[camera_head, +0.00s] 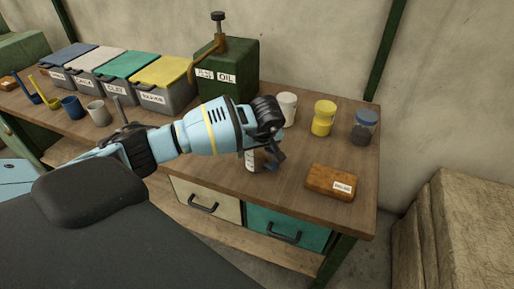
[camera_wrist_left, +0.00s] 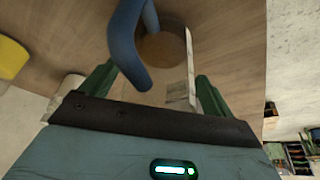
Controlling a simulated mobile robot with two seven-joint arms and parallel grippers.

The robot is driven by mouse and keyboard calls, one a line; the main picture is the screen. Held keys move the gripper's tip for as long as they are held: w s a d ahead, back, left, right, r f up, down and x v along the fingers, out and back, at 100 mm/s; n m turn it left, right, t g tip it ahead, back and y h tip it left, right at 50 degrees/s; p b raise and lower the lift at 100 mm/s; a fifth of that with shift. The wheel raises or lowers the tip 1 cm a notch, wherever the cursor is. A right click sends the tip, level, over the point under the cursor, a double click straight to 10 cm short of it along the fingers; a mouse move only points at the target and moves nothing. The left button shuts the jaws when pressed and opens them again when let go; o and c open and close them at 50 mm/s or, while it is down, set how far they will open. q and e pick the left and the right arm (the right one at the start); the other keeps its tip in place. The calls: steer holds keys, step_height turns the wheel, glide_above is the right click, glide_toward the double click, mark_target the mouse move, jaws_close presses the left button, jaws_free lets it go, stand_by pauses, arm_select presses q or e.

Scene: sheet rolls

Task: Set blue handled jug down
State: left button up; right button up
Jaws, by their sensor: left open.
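The blue handled jug shows in the wrist view as a clear body (camera_wrist_left: 174,62) with a curved blue handle (camera_wrist_left: 127,45). The handle lies between the two fingers of my left gripper (camera_wrist_left: 155,88), which are spread apart. In the head view my left gripper (camera_head: 272,160) is over the front half of the workbench, and a pale, marked part of the jug (camera_head: 251,162) shows beside it. The jug appears to stand upright on the bench top; most of it is hidden by the gripper. My right gripper is not in view.
On the workbench (camera_head: 290,180), a white cup (camera_head: 288,107), a yellow container (camera_head: 323,118) and a blue-lidded jar (camera_head: 364,127) stand behind the gripper. A brown block (camera_head: 330,182) lies to the right. Lidded bins (camera_head: 166,84) and a green oil box (camera_head: 228,70) line the back.

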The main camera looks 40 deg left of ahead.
arm_select(q)
steer(key=shift+d+r, duration=0.1)
steer(key=shift+r, duration=0.55)
steer(key=v, duration=1.1)
steer(key=shift+p, duration=0.45)
